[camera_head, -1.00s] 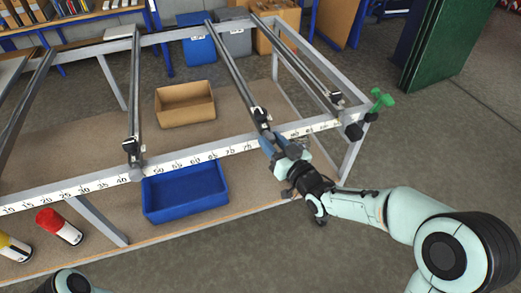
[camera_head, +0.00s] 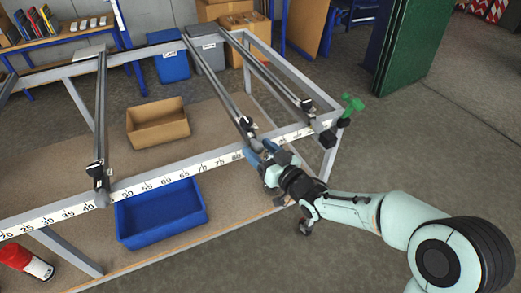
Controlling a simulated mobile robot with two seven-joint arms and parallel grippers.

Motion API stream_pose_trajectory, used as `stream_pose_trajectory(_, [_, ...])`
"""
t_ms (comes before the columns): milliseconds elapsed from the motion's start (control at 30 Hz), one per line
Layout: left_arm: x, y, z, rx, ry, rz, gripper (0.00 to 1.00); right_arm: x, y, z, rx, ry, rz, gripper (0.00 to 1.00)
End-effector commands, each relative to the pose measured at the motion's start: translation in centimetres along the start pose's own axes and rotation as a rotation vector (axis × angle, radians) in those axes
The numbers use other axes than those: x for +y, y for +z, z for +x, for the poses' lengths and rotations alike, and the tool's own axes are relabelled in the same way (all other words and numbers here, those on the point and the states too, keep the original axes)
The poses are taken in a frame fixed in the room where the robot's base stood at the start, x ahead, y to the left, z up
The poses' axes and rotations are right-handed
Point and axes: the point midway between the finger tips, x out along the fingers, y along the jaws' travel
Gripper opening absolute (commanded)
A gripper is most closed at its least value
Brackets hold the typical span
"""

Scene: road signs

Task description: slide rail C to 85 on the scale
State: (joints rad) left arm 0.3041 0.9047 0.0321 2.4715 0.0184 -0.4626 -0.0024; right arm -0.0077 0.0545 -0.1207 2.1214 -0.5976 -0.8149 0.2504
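The rail I take for rail C (camera_head: 215,88) runs from the back beam to the front beam of the grey frame, with a black clamp near its front end. Its letter is not readable. The white scale (camera_head: 168,177) runs along the front beam. My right gripper (camera_head: 260,152) is at the near end of this rail, and its blue fingers appear closed around it. The rail stands in the 80s of the scale; the gripper partly covers the marks there, so the exact value cannot be read. My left gripper is out of view.
Another rail (camera_head: 102,110) stands to the left, near 45. A rail (camera_head: 268,72) lies to the right, near the frame's end with a green knob (camera_head: 352,104). A blue bin (camera_head: 160,237) and a cardboard box (camera_head: 157,140) stand below. A red-capped bottle (camera_head: 27,262) is at lower left.

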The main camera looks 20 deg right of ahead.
Motion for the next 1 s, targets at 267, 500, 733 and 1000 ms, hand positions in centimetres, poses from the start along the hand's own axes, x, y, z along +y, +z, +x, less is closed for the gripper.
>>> stream_pose_trajectory(267, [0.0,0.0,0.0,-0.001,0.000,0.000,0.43,0.0,-0.1,-1.1,0.001,0.001,0.000,0.63])
stream_pose_trajectory(500, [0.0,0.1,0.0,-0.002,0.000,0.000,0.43,0.1,-0.1,-6.1,0.002,0.003,-0.001,0.63])
stream_pose_trajectory(733, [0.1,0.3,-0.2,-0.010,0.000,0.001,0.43,0.0,-0.1,-10.9,0.002,0.003,-0.001,0.63])
stream_pose_trajectory(1000, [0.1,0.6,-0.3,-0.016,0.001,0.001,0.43,0.0,0.0,-13.3,0.001,0.001,0.000,0.63])
